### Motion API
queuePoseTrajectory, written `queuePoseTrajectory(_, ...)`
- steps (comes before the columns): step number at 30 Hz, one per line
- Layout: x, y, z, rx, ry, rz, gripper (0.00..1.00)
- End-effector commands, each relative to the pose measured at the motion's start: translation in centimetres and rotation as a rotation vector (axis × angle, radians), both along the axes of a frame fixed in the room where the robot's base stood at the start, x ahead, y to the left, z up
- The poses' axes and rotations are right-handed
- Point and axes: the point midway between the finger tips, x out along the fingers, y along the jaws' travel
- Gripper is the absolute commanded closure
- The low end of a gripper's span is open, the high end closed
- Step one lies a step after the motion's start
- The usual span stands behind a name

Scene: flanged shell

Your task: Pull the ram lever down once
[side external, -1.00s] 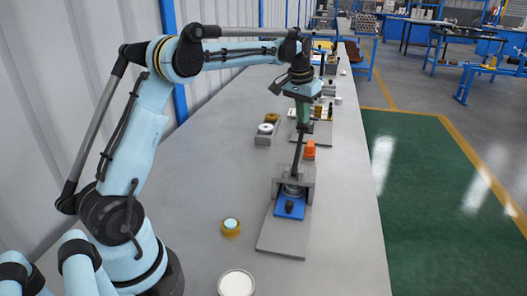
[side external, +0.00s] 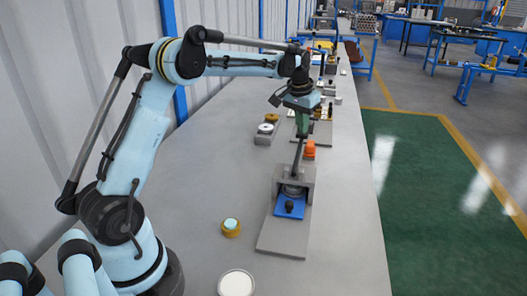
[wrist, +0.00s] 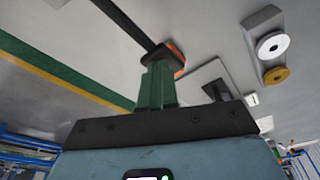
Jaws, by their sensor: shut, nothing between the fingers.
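The press (side external: 308,186) is a grey frame on a grey base plate with a blue block (side external: 289,206) at its front. Its ram lever (side external: 297,158) is a dark rod rising from the frame, leaning slightly right and away. My gripper (side external: 303,132) has green fingers, shut and empty, pointing down at the lever's upper end. In the wrist view the shut fingers (wrist: 157,85) stand by the end of the dark lever (wrist: 125,20). The fingers overlap the lever's tip, so I cannot tell whether they touch.
A gold-rimmed round part (side external: 231,227) and a white round dish (side external: 236,284) lie nearer. The bench's right strip is clear.

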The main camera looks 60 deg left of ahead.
Motion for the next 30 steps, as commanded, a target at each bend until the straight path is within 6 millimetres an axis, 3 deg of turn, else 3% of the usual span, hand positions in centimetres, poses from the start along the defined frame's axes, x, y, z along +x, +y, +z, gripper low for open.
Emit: queuePoseTrajectory(30,0.0,0.0,-2.9,-0.001,0.002,0.0,1.0)
